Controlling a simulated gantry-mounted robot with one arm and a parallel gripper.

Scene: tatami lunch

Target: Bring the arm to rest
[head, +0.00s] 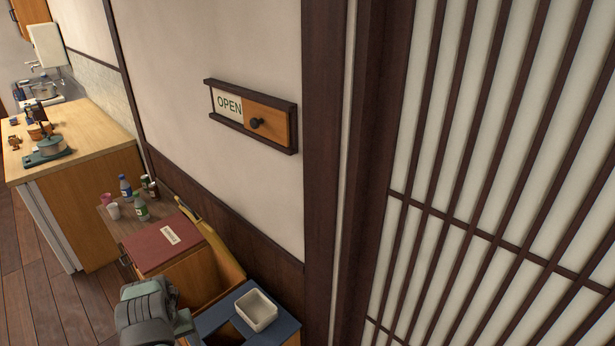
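Part of my arm (148,312), grey-green and rounded, shows at the bottom left of the head view. It is in front of a wooden box with a red lid and beside a blue-topped stand. I cannot make out any gripper fingers, so what the gripper holds, if anything, is hidden. A wall sign (252,116) in a dark frame reads OPEN, with a wooden slider (268,123) and a dark knob covering its right part. My visible arm is well below the sign and apart from it.
A red-lidded box (163,243) stands below the sign, by a low table with bottles (141,207) and cups (113,211). A white square bowl (256,310) sits on the blue-topped stand (284,322). A kitchen counter (95,140) is at left, a slatted screen (500,150) at right.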

